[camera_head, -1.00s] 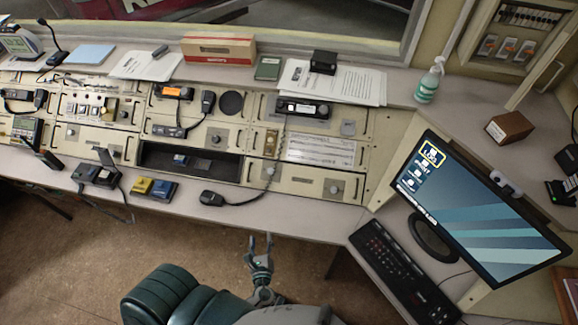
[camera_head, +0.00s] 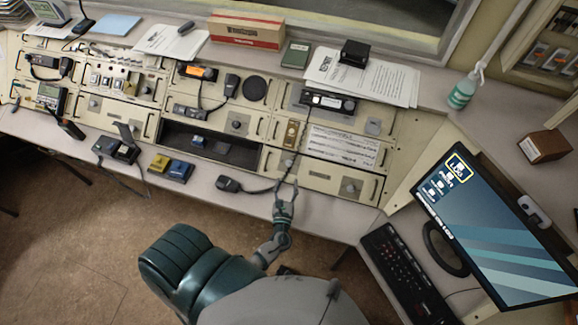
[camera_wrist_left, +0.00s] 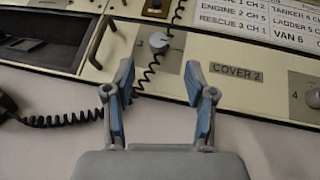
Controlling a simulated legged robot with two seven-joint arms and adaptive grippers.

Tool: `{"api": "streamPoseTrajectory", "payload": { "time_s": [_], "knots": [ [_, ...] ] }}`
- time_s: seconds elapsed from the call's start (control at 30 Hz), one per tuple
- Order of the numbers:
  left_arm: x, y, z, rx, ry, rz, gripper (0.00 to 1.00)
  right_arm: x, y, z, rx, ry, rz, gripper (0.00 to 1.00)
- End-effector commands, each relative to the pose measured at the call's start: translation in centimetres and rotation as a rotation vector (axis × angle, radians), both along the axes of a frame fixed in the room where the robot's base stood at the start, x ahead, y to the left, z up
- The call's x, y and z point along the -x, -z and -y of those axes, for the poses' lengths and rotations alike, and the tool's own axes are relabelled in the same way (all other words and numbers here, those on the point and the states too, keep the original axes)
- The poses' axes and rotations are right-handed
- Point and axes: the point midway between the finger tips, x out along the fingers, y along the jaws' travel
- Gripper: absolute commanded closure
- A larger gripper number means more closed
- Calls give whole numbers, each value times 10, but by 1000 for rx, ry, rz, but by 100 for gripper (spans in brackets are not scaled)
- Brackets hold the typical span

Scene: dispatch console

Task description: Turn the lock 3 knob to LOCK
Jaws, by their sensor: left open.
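A round silver knob (camera_wrist_left: 158,41) sits on the cream panel left of the COVER 2 label (camera_wrist_left: 236,73) in the left wrist view. Its number and LOCK marking are not readable, so I cannot confirm that it is lock 3. A black coiled cord (camera_wrist_left: 150,72) runs close beside it. Another knob (camera_wrist_left: 315,97), marked 4, is at the right edge; it also shows in the head view (camera_head: 348,187). My left gripper (camera_head: 286,187) is open and empty at the console's front edge. Its fingers (camera_wrist_left: 158,82) point towards the first knob, apart from it. My right gripper is not in view.
A black handset (camera_head: 228,184) lies on the front ledge, its cord crossing near my left gripper. Yellow and blue boxes (camera_head: 170,167) are farther left. The monitor (camera_head: 497,232) and keyboard (camera_head: 405,272) stand at the right. The ledge below the COVER 2 panel is largely clear.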

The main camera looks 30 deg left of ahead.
Motion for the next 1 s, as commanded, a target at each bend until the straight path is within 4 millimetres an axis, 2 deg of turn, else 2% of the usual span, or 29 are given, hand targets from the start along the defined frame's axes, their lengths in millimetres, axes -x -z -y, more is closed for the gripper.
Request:
{"api": "streamPoseTrajectory", "payload": {
  "time_s": [0.1,0.33,0.5,0.77,1.0],
  "knots": [
    [-27,-2,-12,-2,-1,2,45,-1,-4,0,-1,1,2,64],
    [-60,-1,-26,-2,0,1,45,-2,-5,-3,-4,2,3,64],
    [-69,0,-30,-1,1,0,45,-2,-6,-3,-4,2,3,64],
    [-70,0,-31,0,1,0,45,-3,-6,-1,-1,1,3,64],
    [-70,0,-31,-1,1,0,100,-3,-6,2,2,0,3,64]
  ]
}}
